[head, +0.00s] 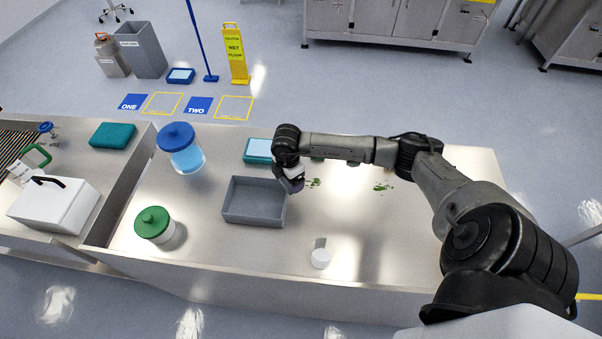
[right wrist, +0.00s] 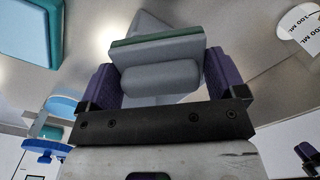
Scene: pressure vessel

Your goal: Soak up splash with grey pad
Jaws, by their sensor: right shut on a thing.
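My right gripper (head: 292,182) is over the bench, just right of the grey tray (head: 238,217). In the right wrist view its purple fingers (right wrist: 162,82) are shut on the grey pad (right wrist: 160,78), a block with a dark green layer along one edge. The pad is mostly hidden behind the gripper in the head view. Green splash spots (head: 314,183) lie on the steel bench just right of the gripper, and another patch (head: 383,187) lies farther right. I cannot tell whether the pad touches the bench. My left gripper is not recognisable in either view.
A teal-edged tray (head: 257,150) stands behind the grey tray. A blue-lidded jar (head: 182,150) and green-lidded jar (head: 153,225) stand left. A small white round container (head: 320,259) is near the front edge. A white case (head: 52,205) sits far left. The bench (head: 400,245) is clear at front right.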

